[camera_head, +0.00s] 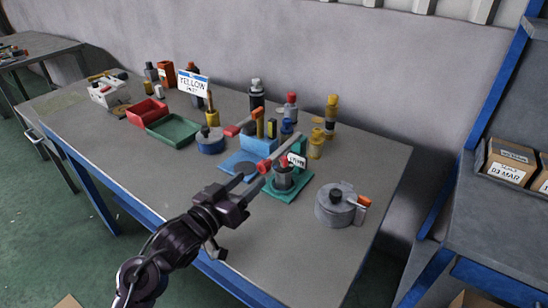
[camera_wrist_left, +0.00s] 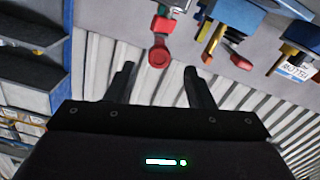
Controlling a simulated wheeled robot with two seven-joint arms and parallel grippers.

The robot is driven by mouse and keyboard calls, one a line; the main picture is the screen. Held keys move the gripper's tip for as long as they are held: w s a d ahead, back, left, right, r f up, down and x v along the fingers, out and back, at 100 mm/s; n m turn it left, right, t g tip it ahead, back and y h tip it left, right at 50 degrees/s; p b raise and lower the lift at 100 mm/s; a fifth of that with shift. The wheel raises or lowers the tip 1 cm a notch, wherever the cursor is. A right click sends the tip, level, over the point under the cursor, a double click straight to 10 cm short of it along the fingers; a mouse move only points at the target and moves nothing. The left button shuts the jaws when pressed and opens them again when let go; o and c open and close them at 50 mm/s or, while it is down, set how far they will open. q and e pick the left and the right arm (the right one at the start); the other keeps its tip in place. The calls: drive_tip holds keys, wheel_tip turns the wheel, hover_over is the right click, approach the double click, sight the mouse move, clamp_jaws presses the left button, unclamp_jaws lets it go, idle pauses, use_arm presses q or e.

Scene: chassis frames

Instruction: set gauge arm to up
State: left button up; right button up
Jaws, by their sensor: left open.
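A grey gauge-like fixture (camera_head: 283,178) stands on a green base, with a small white tag whose writing I cannot read. A long grey arm (camera_head: 285,148) slants across it, from a red knob (camera_head: 264,166) at the lower left to the upper right. My left gripper (camera_head: 253,178) is open and empty, its fingers pointing at the red knob. In the left wrist view the red knob (camera_wrist_left: 159,55) shows between and just beyond the fingertips (camera_wrist_left: 159,70); I cannot tell whether they touch. My right gripper is not in view.
A blue fixture (camera_head: 262,151) with an orange handle stands just behind. A grey round pot (camera_head: 335,207) with an orange-tipped lever is at the right. Red (camera_head: 147,111) and green (camera_head: 173,130) trays lie left. Bottles line the back. The front right tabletop is clear.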

sight(261, 169)
use_arm(q)
drive_tip(key=shift+w+d+r, duration=0.15)
drive_tip(key=shift+w+d, duration=0.1)
drive_tip(key=shift+w, duration=0.1)
drive_tip(key=x, duration=0.3)
drive_tip(key=shift+w+d+r+p, duration=0.1)
drive_tip(key=shift+w+d+p, duration=0.05)
drive_tip(key=shift+p, duration=0.2)
drive_tip(key=shift+x, duration=1.05)
drive_tip(key=shift+w+d, duration=0.1)
drive_tip(key=shift+w, duration=0.05)
clamp_jaws()
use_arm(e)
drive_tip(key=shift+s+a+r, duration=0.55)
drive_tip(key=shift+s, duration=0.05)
